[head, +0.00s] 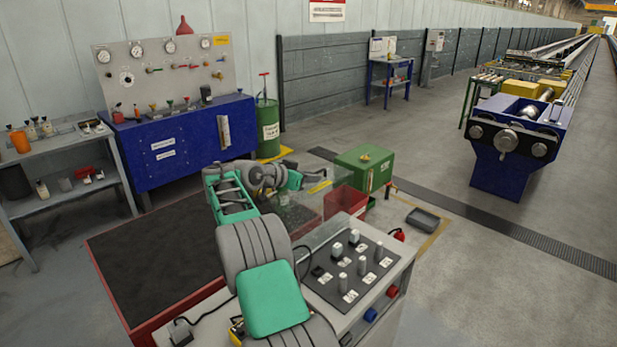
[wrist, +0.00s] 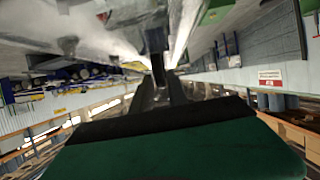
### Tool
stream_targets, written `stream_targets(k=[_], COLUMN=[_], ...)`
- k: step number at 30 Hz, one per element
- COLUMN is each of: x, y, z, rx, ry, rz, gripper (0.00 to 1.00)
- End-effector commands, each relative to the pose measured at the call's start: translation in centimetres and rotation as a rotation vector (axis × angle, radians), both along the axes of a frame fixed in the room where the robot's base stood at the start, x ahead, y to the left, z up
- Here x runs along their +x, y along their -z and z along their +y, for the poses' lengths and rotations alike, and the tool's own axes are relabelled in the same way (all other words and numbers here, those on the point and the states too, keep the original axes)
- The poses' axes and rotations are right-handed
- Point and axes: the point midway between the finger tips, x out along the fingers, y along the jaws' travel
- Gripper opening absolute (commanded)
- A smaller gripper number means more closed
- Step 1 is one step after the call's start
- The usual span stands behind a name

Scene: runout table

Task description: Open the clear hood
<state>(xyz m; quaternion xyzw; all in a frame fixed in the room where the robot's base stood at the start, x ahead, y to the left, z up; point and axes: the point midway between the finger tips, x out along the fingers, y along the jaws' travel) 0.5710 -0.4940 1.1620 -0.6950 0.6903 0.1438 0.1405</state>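In the head view, a clear pane (head: 322,233), which looks like the hood, stands at the back left edge of the grey control console (head: 385,292). Its outline is faint, and I cannot tell how far it is raised or where its handle is. Several switches (head: 354,237) on the dark panel appear uncovered. My green and grey arm reaches up and then right, ending behind the pane. My gripper (wrist: 160,72) shows in the wrist view as a dark narrow shape, with no object clearly between its fingers. The fingertips are too small and blurred to judge their opening.
A red bin (head: 345,200) and a green box (head: 364,170) stand just behind the console. A black-topped red platform (head: 150,262) lies to the left. A grey tray (head: 423,220) is on the floor at right, with open floor beyond.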

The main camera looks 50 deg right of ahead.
Motion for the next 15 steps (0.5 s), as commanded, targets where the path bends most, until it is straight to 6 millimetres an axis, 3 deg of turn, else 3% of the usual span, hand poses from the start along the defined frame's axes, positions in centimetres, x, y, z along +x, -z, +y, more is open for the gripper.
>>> stream_targets(k=[8,15], x=[0.1,0.2], y=[-0.3,-1.9], z=[0.6,5.0], rx=[-0.003,-0.002], ry=[-0.002,-0.005], rz=[-0.004,-0.004], gripper=[0.19,0.19])
